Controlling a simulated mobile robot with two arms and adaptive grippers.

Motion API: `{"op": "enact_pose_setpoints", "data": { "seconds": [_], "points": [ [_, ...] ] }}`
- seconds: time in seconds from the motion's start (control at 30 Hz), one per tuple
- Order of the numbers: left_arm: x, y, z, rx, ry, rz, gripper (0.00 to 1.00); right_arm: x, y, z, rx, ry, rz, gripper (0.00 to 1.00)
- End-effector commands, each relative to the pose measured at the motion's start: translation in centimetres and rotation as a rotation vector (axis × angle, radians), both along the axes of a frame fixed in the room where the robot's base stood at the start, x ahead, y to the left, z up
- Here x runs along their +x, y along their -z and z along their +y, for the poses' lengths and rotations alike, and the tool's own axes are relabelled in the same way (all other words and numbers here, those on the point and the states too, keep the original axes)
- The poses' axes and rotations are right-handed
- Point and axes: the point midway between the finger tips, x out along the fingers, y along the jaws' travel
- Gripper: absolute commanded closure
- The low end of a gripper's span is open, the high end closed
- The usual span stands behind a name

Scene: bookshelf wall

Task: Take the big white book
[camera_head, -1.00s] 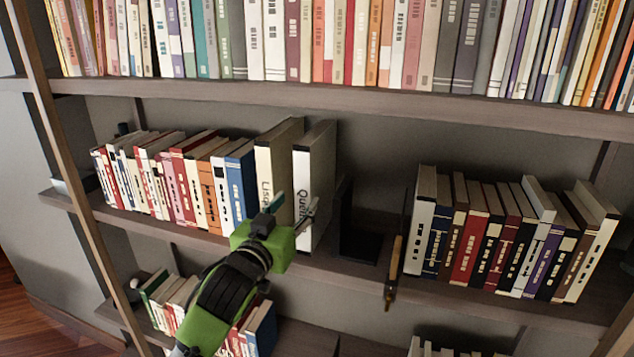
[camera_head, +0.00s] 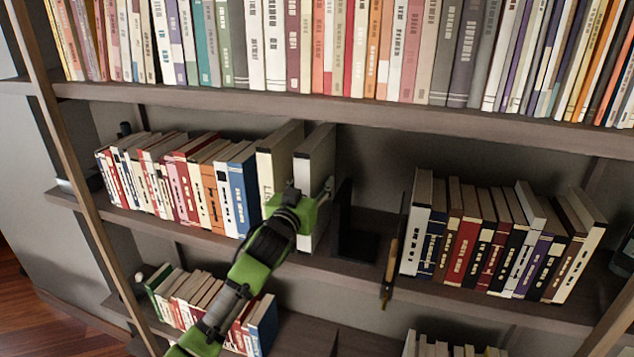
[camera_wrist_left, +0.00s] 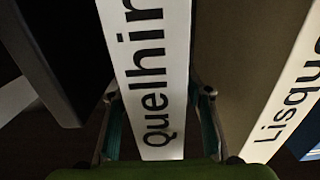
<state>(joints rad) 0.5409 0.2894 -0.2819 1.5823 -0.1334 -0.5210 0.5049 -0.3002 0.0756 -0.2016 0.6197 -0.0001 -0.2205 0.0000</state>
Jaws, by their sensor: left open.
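The big white book (camera_head: 301,172) stands upright on the middle shelf, at the right end of the left row. Its white spine with black letters shows in the left wrist view (camera_wrist_left: 152,70). My left gripper (camera_head: 310,189) is open at the front of this book. In the left wrist view its two fingers (camera_wrist_left: 160,100) lie on either side of the spine's lower part. I cannot tell whether they touch it. In the head view the gripper and arm hide part of the spine. My right gripper is not in view.
A tall cream book (camera_head: 264,170) stands close beside the white one on its left. A black bookend (camera_head: 342,208) is just right of it, with a short free stretch of shelf. Another book row (camera_head: 466,240) stands further right. The shelf board above (camera_head: 330,105) limits the height.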

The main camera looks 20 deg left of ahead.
Motion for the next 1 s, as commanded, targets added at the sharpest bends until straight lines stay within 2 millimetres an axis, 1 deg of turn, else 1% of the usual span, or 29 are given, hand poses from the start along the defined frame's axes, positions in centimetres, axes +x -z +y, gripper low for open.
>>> {"op": "enact_pose_setpoints", "data": {
  "seconds": [0.03, 0.13, 0.4, 0.47, 0.5, 0.57, 0.6, 0.7, 0.73, 1.0],
  "points": [
    [0.5, -0.2, 0.0, -0.001, 0.000, 0.001, 0.54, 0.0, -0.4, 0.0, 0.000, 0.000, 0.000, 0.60],
    [1.1, 0.0, -0.1, 0.000, 0.001, 0.000, 0.54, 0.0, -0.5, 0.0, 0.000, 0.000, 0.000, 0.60],
    [1.2, 0.1, -0.1, 0.000, 0.001, 0.000, 0.54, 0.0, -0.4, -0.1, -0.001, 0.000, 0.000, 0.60],
    [1.2, 0.1, -0.1, 0.000, 0.001, 0.000, 0.70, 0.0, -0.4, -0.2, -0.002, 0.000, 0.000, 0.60],
    [1.2, 0.1, -0.1, 0.000, 0.001, 0.000, 0.80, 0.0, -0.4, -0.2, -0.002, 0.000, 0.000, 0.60],
    [1.2, 0.1, -0.1, 0.000, 0.001, 0.000, 0.96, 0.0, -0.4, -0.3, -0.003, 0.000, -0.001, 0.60],
    [1.2, 0.1, -0.1, 0.000, 0.001, 0.000, 1.00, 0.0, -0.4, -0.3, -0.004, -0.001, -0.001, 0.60],
    [1.2, 0.1, -0.1, 0.000, 0.001, 0.000, 1.00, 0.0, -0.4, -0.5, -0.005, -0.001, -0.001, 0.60],
    [1.2, -1.1, -0.2, -0.001, 0.005, -0.023, 1.00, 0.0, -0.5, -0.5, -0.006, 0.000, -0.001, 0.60],
    [1.2, -1.2, -0.1, -0.001, 0.004, -0.022, 1.00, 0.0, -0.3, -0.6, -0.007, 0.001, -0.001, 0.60]
  ]
}}
